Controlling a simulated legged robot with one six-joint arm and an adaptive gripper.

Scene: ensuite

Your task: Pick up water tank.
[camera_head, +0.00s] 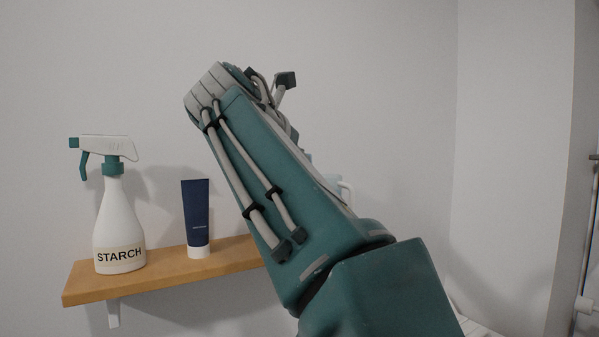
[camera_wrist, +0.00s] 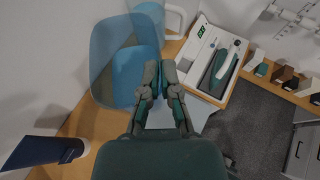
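A wooden shelf (camera_head: 165,278) on the wall holds a starch spray bottle (camera_head: 118,225) and a dark blue tube (camera_head: 196,215). In the wrist view a white tray (camera_wrist: 245,50) with a teal and white device lies right of the tank. Small boxes (camera_wrist: 285,77) stand further right.

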